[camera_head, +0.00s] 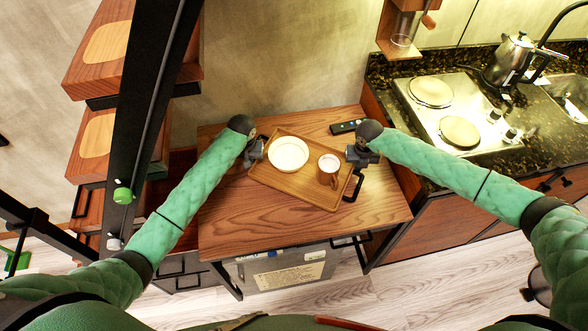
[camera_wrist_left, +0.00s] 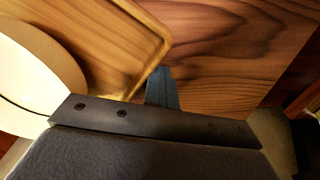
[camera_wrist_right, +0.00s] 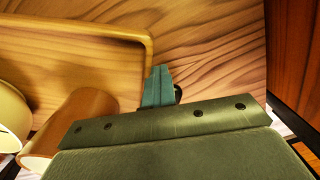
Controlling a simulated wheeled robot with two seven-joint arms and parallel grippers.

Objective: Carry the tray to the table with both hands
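The wooden tray (camera_head: 290,188) sits at an angle over the wooden table (camera_head: 235,220); I cannot tell whether it touches the tabletop. It bears a white round dish (camera_head: 288,153) and a brown mug (camera_head: 328,170). My left gripper (camera_head: 253,152) is at the tray's left end, my right gripper (camera_head: 357,160) at its right end. In the left wrist view, a teal finger is at the corner of the tray (camera_wrist_left: 120,65). In the right wrist view, a teal finger is beside the rim of the tray (camera_wrist_right: 65,60), near the mug (camera_wrist_right: 75,120). The finger gaps are hidden.
A dark remote (camera_head: 347,127) lies on the table behind the tray. To the right is a dark counter with a hob (camera_head: 455,108) and a kettle (camera_head: 512,58). Wooden stairs (camera_head: 100,45) rise at the left. The table's front part is bare; pale floor (camera_head: 340,295) lies in front.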

